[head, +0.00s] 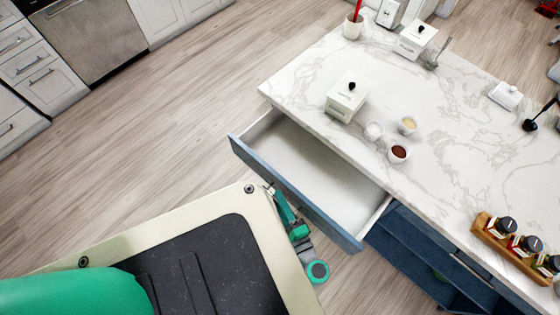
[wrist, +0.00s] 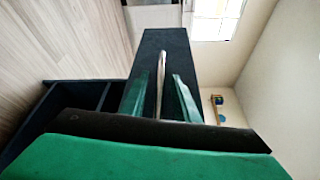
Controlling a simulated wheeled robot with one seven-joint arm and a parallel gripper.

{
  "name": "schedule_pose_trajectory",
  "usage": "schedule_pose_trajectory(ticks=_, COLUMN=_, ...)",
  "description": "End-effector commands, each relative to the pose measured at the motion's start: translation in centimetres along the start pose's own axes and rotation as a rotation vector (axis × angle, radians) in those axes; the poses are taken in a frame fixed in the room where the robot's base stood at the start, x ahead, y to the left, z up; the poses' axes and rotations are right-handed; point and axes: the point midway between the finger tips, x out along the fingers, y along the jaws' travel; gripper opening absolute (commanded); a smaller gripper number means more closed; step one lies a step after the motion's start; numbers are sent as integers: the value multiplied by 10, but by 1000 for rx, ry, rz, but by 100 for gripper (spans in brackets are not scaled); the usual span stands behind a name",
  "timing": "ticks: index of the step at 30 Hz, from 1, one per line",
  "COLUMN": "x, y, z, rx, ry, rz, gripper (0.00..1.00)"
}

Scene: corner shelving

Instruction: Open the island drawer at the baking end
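The island drawer (head: 315,168) in the head view is pulled well out from under the marble top. Its pale inside is empty, and its blue front faces my body. My gripper (head: 283,207) is at the outer side of that front, partly hidden by my own base. In the wrist view, the green fingers of my gripper (wrist: 160,78) stand apart on either side of a pale bar handle (wrist: 161,92). Gaps show between the handle and both fingers. The dark drawer front (wrist: 165,45) lies just beyond them.
The marble island top (head: 455,130) carries a white canister (head: 347,96), small bowls (head: 398,153) and a wooden spice rack (head: 510,250). Open blue shelves (head: 420,255) lie right of the drawer. Bare wood floor (head: 185,120) stretches left to white cabinets (head: 50,80).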

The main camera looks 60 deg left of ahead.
Motion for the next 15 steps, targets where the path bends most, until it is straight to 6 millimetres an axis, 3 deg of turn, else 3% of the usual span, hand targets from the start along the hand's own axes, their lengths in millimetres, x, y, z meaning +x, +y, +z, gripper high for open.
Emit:
schedule_pose_trajectory(ticks=7, x=-12, y=0, z=0, rx=0, ry=1, rz=0, gripper=28)
schedule_pose_trajectory(ticks=15, x=-61, y=0, z=-1, rx=0, ry=3, rz=0, gripper=28)
